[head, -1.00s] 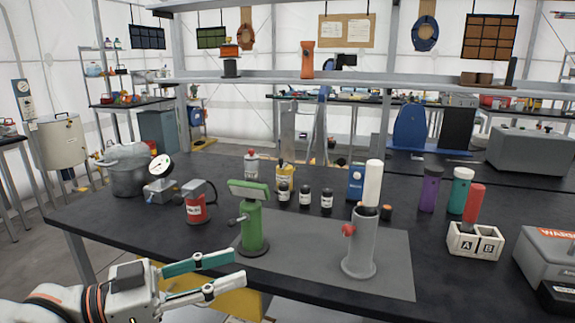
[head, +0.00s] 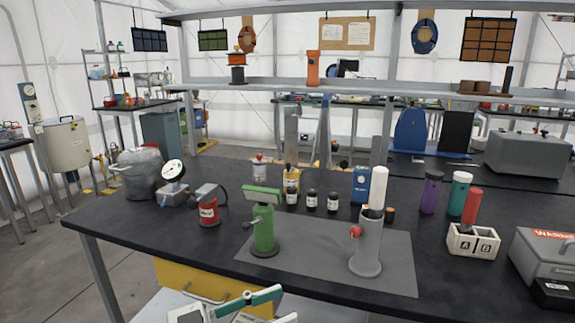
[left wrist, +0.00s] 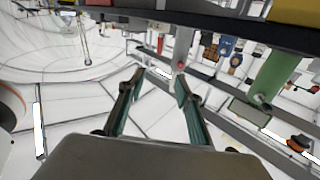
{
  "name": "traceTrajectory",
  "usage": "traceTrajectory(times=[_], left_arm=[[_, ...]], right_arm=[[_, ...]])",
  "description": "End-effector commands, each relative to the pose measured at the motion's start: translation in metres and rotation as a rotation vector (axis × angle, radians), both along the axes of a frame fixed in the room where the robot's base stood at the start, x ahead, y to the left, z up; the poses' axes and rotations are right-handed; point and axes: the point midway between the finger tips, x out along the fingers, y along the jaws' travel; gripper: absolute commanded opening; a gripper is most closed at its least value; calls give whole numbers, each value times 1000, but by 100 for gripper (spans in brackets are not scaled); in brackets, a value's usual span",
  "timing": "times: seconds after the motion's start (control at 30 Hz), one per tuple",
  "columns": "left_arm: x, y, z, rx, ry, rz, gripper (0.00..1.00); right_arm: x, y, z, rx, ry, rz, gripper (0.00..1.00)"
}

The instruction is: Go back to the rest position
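My left gripper (head: 284,304) is low at the bottom edge of the head view, in front of the table's front edge and below the tabletop. Its two green-lined fingers are apart, with nothing between them. They also show spread and empty in the left wrist view (left wrist: 160,76). The green stand (head: 264,228) and the grey cylinder stand (head: 366,246) are upright on the grey mat (head: 318,262), apart from the gripper. A white rod (head: 379,187) stands up out of the grey stand. My right gripper is not in view.
The black table (head: 130,222) has a yellow drawer (head: 190,285) below its front edge. A red device (head: 209,211), a gauge (head: 173,171), several bottles and a white A/B holder (head: 473,242) stand on it. Bare floor (head: 50,275) lies to the left.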

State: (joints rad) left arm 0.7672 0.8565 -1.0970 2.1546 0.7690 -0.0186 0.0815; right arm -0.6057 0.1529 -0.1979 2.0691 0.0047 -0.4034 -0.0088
Motion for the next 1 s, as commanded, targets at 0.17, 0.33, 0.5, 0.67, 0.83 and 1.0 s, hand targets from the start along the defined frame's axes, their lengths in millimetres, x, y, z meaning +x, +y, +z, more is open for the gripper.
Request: traceTrajectory(times=[0.17, 0.33, 0.5, 0.67, 0.83, 1.0], left_arm=[[-4, -12, -18, -23, 2, 74, 34], [-3, -8, -46, -22, 27, 186, 34], [-4, 11, -88, 8, 83, 327, 34], [-17, 42, -143, 75, 167, 475, 34], [-52, 89, -215, 194, 287, 635, 34], [-109, 139, -283, 337, 415, 764, 34]], right_arm=[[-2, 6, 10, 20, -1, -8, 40], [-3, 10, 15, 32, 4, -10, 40], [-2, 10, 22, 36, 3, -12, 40], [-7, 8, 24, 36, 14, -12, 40], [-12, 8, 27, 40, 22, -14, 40], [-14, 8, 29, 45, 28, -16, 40]])
